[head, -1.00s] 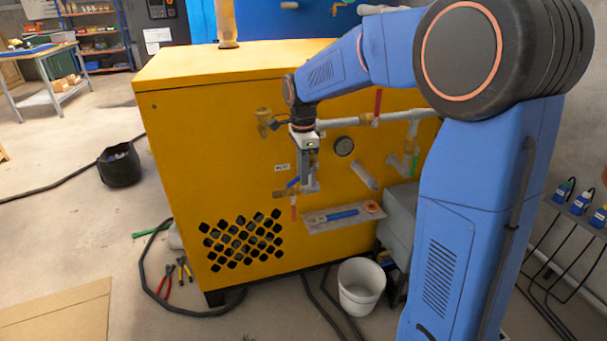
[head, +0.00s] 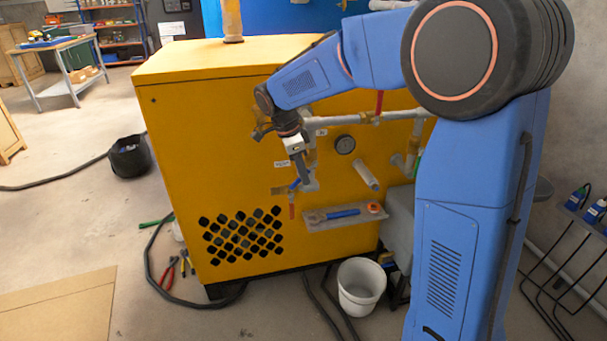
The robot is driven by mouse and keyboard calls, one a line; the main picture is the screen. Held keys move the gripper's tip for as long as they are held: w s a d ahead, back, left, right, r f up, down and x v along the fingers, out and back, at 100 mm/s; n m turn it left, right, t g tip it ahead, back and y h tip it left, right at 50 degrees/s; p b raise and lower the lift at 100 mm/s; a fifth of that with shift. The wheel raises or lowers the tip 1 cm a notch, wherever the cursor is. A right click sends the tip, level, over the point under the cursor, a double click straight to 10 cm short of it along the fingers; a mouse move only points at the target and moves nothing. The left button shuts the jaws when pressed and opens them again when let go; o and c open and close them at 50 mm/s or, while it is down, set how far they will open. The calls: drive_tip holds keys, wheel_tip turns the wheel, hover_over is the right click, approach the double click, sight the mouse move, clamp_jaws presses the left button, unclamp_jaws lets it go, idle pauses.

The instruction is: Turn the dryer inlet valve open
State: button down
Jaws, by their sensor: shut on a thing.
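The yellow dryer cabinet (head: 190,150) stands in the middle with pipes and valves on its front. A small valve with a blue lever (head: 295,185) sits low on the pipe left of the gauge. My gripper (head: 303,178) reaches down to this valve, tilted, and is shut on the blue lever. The jaws hide part of the lever and valve body. Just below hangs a red lever (head: 292,211). Another red lever (head: 379,101) stands upright on the upper grey pipe.
A round gauge (head: 345,145) and a pipe stub (head: 367,177) are right of my gripper. A shelf (head: 318,224) below holds a blue-handled tool (head: 343,213) and an orange roll. A white bucket (head: 360,287), pliers (head: 168,274) and hoses lie on the floor.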

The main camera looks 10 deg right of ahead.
drive_tip(key=c, duration=1.9)
unclamp_jaws()
drive_tip(key=shift+r, duration=0.1)
drive_tip(key=v, duration=1.7)
drive_tip(key=shift+a+r, duration=0.1)
